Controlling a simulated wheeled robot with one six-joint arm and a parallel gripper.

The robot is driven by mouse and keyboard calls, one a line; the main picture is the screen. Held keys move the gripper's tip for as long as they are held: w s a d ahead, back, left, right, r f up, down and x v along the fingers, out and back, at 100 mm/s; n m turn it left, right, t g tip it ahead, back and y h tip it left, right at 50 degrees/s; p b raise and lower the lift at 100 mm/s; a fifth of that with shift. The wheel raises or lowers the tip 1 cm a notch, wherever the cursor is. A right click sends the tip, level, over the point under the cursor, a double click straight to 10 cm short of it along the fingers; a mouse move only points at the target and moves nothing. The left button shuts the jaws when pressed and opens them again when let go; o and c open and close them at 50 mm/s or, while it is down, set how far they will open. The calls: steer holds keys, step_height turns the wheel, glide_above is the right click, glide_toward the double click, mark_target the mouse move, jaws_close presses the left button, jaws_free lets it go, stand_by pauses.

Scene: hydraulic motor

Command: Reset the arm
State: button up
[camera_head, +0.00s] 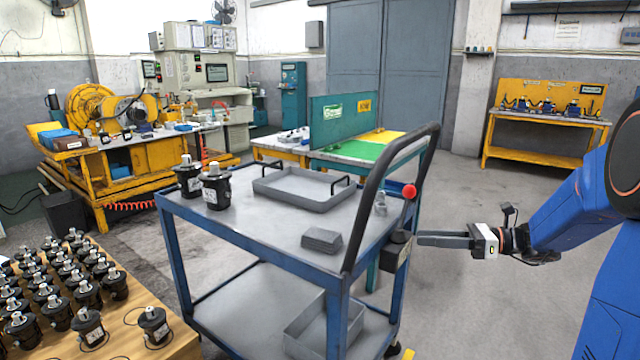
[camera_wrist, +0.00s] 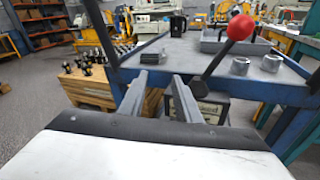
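My gripper (camera_head: 418,240) is at the right of the head view, level beside the cart's handle end. In the wrist view my gripper (camera_wrist: 158,80) shows two separate fingers with an empty gap between them, so it is open. The blue-framed cart (camera_head: 250,238) stands in the middle. A lever with a red knob (camera_head: 409,191) rises at its right end. The knob also shows close in the wrist view (camera_wrist: 240,27). My fingers point toward the cart's edge; whether they touch anything I cannot tell.
Two black motors (camera_head: 215,188) and a grey tray (camera_head: 304,188) stand on the cart top. A grey block (camera_head: 321,240) lies near its front edge. A wooden table (camera_head: 130,325) with many motors is at the lower left. Floor behind my gripper is clear.

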steer(key=s+a+f+n+g+h, duration=0.25)
steer(key=s+a+n, duration=0.2)
steer(key=s, duration=0.45)
steer(key=s+a+f+n+g+h, duration=0.2)
steer(key=s+a+n+h, duration=0.3)
steer(key=s, duration=0.4)
steer(key=s+d+f+n+t+h, duration=0.2)
steer(key=s+d+n+t+h, duration=0.2)
steer(key=s+d+n+h, duration=0.4)
steer(key=s+d+n, duration=0.1)
steer(key=s+n, duration=0.3)
steer(key=n, duration=0.2)
steer(key=shift+s+d+f, duration=0.25)
steer(key=shift+s+f, duration=0.05)
steer(key=shift+f, duration=0.1)
